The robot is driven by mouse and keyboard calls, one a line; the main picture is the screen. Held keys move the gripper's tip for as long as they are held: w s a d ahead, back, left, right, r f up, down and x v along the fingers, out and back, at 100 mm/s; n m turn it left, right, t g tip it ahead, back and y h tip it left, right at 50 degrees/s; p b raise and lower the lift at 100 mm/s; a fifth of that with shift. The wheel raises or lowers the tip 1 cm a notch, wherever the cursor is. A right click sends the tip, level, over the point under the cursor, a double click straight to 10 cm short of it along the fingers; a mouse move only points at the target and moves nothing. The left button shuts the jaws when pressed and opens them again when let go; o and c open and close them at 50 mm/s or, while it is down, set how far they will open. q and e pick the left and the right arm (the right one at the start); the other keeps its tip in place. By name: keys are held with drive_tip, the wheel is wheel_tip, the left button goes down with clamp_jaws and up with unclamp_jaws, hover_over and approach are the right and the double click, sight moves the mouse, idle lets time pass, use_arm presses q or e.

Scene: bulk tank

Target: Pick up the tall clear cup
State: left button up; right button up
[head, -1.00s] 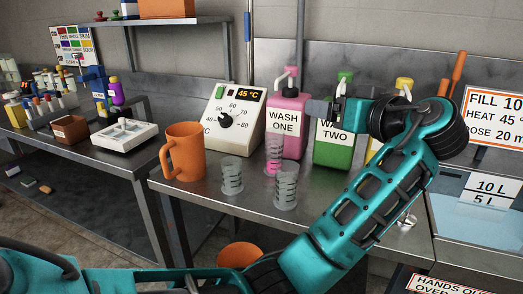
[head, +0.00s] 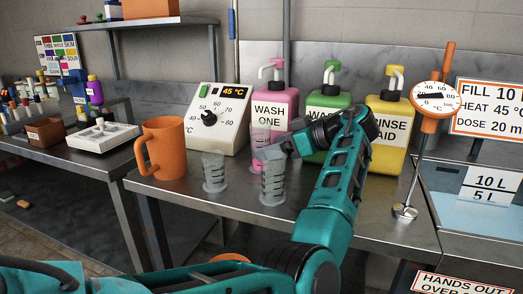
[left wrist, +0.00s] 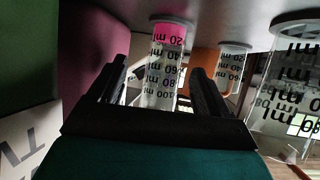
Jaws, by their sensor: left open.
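The tall clear cup (head: 259,140), with ml marks and pink at its bottom, stands upright on the steel bench in front of the pink WASH ONE bottle. My left gripper (head: 274,154) is at its right side, partly covering it. In the left wrist view, which is upside down, the cup (left wrist: 164,75) shows between the two open fingers (left wrist: 162,85). I cannot tell whether either finger touches it. Two other clear marked cups, a left one (head: 214,174) and a right one (head: 272,184), stand nearer the front. My right gripper is not in view.
An orange mug (head: 167,150) stands left of the cups. The WASH ONE bottle (head: 276,100), a green bottle (head: 316,112) and a yellow bottle (head: 390,130) line the back. A thermometer on a stand (head: 433,100) is at the right.

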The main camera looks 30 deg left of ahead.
use_arm(q)
drive_tip(key=x, duration=0.4)
drive_tip(key=shift+s+a+f+b, duration=0.15)
drive_tip(key=shift+s+b, duration=0.15)
drive_tip(key=shift+b, duration=0.1)
drive_tip(key=c, duration=1.1)
